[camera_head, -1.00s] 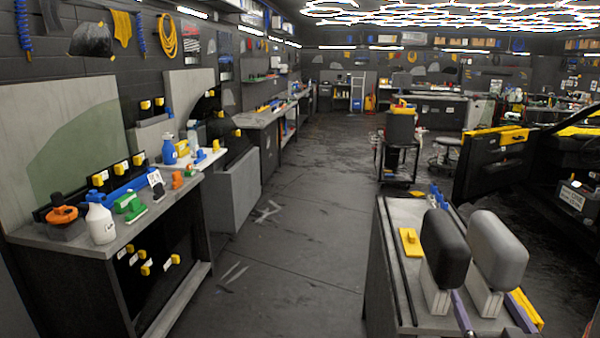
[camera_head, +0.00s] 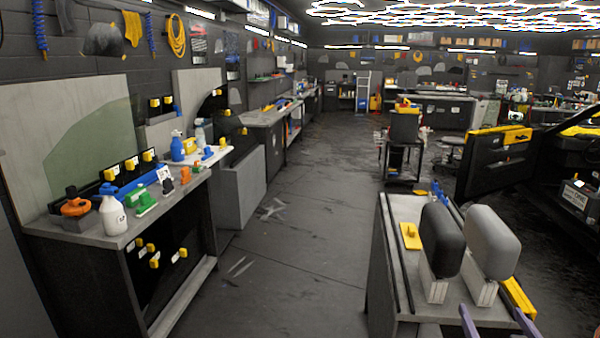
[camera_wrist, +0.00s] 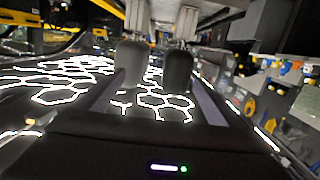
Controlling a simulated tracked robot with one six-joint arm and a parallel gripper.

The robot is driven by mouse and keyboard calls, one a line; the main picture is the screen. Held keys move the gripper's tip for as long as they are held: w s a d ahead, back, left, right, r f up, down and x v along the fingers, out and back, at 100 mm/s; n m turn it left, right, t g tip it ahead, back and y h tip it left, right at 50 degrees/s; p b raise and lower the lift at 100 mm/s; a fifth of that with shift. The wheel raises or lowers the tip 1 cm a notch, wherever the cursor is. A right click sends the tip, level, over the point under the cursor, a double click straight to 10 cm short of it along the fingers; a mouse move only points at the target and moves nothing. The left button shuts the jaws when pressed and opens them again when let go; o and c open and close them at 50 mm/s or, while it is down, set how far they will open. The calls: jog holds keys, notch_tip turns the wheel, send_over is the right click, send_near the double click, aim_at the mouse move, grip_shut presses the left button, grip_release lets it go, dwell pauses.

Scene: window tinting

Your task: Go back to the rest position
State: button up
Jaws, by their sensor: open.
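My gripper (camera_head: 493,318) shows only as two purple finger ends at the bottom right of the head view, spread apart with nothing between them. In the wrist view my gripper (camera_wrist: 156,88) also has its two fingers wide apart, and this picture looks upside down. A black rounded pad (camera_head: 440,238) and a grey rounded pad (camera_head: 491,240) stand on pale bases on the near right bench (camera_head: 395,213), just beyond the fingers in the head view. The same grey pad (camera_wrist: 131,62) and black pad (camera_wrist: 178,70) appear between the fingers in the wrist view, with no visible grip on them.
A left workbench (camera_head: 95,238) holds a white spray bottle (camera_head: 112,212), a green tool (camera_head: 146,202) and other tools. A yellow block (camera_head: 410,236) lies on the right bench. An open car door (camera_head: 497,160) stands at right. The floor aisle (camera_head: 305,215) is clear.

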jog(key=s+d+f+m+g+h, duration=0.1)
jog(key=s+d+f+g, duration=0.1)
jog(key=s+f+g, duration=0.15)
jog(key=s+d+f+m+g, duration=0.1)
jog(key=s+d+f+g, duration=0.1)
jog(key=f, duration=0.3)
jog(key=s+a+f+g, duration=0.1)
jog(key=s+a+g, duration=0.3)
jog(key=s+a+r+n+y, duration=0.1)
jog(key=a+r, duration=0.4)
jog(key=a, duration=0.5)
jog(key=s+a+r+n+y, duration=0.2)
jog(key=a+r, duration=0.3)
jog(key=a, duration=0.6)
jog(key=s+a+r+n+y, duration=0.2)
jog(key=a+r, duration=0.3)
jog(key=a, duration=0.6)
jog(key=shift+g+y, duration=0.35)
jog(key=shift+y, duration=0.25)
